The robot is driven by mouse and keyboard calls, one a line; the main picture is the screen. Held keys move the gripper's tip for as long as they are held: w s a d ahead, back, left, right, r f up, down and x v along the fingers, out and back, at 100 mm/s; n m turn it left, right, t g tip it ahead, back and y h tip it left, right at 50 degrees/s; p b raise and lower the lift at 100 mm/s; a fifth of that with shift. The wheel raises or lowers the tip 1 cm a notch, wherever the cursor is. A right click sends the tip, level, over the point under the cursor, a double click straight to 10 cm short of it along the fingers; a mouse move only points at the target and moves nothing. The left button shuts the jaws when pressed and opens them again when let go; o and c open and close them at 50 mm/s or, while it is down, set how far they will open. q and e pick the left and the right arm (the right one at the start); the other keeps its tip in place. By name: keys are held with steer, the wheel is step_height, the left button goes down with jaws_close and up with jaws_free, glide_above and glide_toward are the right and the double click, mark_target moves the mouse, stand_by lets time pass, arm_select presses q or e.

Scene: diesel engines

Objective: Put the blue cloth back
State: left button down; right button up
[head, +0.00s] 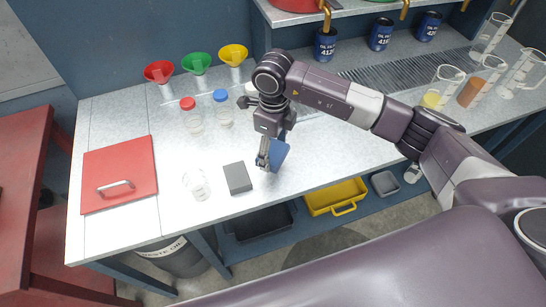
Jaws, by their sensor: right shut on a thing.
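The blue cloth (279,153) shows in the head view just below and to the right of my right gripper's wrist, over the grey bench near its front edge. My right gripper (264,163) points down and is shut on the cloth. Part of the cloth is hidden behind the gripper. I cannot tell whether the cloth touches the bench top. My left gripper is not in view.
A dark grey block (237,178) lies just left of my right gripper. A clear cup (197,185), jars with a red lid (188,103) and blue lid (221,95), and a red plate with a handle (119,174) stand further left. Beakers (443,87) stand right.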

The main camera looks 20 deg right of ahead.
mark_target(273, 162)
steer(key=shift+f, duration=0.85)
step_height(273, 162, down, 3)
steer(key=shift+f+p, duration=0.2)
steer(key=shift+p, duration=0.4)
steer(key=shift+f, duration=0.4)
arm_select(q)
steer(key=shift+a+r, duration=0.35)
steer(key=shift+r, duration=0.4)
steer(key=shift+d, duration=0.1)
arm_select(e)
steer(key=shift+f, duration=0.15)
steer(key=o, duration=1.1)
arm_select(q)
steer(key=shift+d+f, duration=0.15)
arm_select(e)
steer(key=shift+o, duration=0.2)
